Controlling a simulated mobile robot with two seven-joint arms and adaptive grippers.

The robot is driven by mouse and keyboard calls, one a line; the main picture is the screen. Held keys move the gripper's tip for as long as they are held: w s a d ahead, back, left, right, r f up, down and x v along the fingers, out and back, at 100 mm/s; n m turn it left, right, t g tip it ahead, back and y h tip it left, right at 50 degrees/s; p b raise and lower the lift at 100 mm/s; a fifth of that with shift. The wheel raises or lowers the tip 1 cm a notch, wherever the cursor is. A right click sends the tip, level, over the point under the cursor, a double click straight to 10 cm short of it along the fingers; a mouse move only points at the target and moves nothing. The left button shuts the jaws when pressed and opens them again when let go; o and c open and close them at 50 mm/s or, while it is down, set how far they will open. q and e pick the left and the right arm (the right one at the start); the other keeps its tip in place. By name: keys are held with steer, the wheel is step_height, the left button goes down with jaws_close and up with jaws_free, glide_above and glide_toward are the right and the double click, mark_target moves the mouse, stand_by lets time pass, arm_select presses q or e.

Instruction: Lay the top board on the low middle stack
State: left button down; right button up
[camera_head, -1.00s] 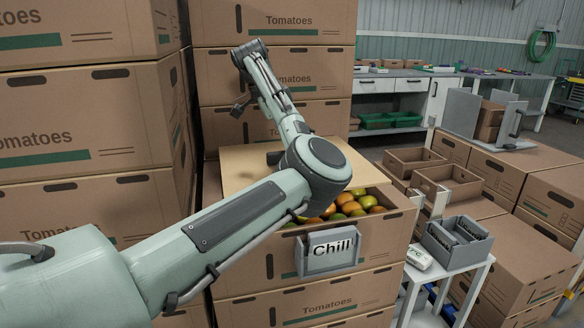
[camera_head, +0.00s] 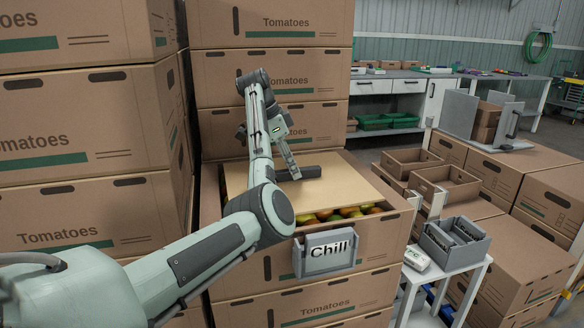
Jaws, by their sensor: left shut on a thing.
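The top board (camera_head: 345,185) is a flat tan panel with a dark handle (camera_head: 308,172) on it. It lies over the open top of the low middle stack (camera_head: 240,262) and covers most of it. Red, orange and green tomatoes (camera_head: 345,212) show in a strip along the front, with a carton rim before them. My left gripper (camera_head: 293,176) points down and is shut on the board's handle. My left forearm and elbow hide the board's left front part. I cannot tell whether the board rests flat everywhere. My right gripper is out of view.
A grey "Chill" sign (camera_head: 326,252) hangs on the stack's front. Taller carton stacks stand left (camera_head: 70,150) and behind (camera_head: 300,75). A small white table (camera_head: 470,275) with a grey bin (camera_head: 455,243) stands right. Open crates (camera_head: 445,185) lie beyond it.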

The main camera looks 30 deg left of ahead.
arm_select(q)
steer(key=shift+f, duration=0.2)
steer(key=c, duration=1.4)
jaws_free()
steer(key=shift+r, duration=0.1)
steer(key=shift+r, duration=0.3)
steer(key=v, duration=1.1)
steer(key=shift+s+a+r, duration=0.15)
steer(key=shift+r, duration=0.1)
